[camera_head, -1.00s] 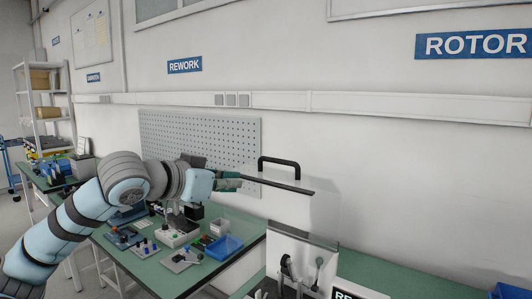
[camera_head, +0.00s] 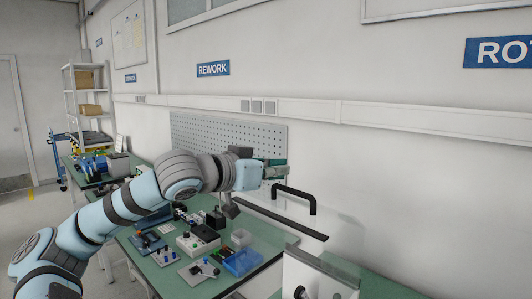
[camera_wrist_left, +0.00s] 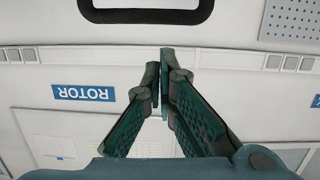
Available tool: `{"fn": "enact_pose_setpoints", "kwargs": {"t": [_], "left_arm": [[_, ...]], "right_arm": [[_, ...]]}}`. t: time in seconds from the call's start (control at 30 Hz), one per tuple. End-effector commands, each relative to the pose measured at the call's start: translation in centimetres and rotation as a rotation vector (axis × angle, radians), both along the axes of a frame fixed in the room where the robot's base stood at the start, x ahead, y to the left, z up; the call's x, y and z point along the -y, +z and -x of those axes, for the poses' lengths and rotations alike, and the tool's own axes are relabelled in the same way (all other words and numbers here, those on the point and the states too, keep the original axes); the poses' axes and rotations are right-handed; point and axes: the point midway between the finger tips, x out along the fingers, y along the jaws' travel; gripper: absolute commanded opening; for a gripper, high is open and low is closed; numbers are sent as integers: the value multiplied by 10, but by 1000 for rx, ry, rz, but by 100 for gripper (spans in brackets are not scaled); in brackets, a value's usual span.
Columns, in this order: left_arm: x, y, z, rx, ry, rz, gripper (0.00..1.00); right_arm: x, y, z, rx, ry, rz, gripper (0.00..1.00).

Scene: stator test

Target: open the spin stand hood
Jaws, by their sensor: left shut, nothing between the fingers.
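The spin stand hood (camera_head: 280,212) is a clear panel with a dark edge strip and a black bar handle (camera_head: 300,193). In the head view it shows above the stand's pale box (camera_head: 318,277). The hood looks raised, but its exact angle is hard to tell because it is see-through. My left gripper (camera_head: 284,167) is just above and left of the handle in the picture, apart from it. In the left wrist view its fingertips (camera_wrist_left: 160,60) are together and empty, and the handle (camera_wrist_left: 145,16) crosses the top edge. My right gripper is not in view.
A green bench (camera_head: 220,285) with a blue tray (camera_head: 243,262) and several small fixtures lies below my left arm. A pegboard (camera_head: 225,132) stands behind the bench against the wall. Shelves (camera_head: 85,100) stand at the far left.

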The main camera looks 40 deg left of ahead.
Motion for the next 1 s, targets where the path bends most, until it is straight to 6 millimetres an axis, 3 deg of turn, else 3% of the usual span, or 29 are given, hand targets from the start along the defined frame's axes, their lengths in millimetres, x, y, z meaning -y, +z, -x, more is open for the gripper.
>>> {"fn": "enact_pose_setpoints", "kwargs": {"t": [0.03, 0.13, 0.23, 0.43, 1.0], "left_arm": [[-6, 8, -7, -15, 15, -27, 0], [-6, 4, -26, -12, 16, -25, 0], [-8, -19, -18, -7, 24, -41, 0], [-7, -34, -2, -10, 21, -38, 0], [-1, -37, 3, 0, 9, -35, 0]], "right_arm": [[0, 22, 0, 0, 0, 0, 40], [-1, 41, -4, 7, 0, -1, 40], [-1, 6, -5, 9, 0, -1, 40], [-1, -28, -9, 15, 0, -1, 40], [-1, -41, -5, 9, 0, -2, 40]]}}
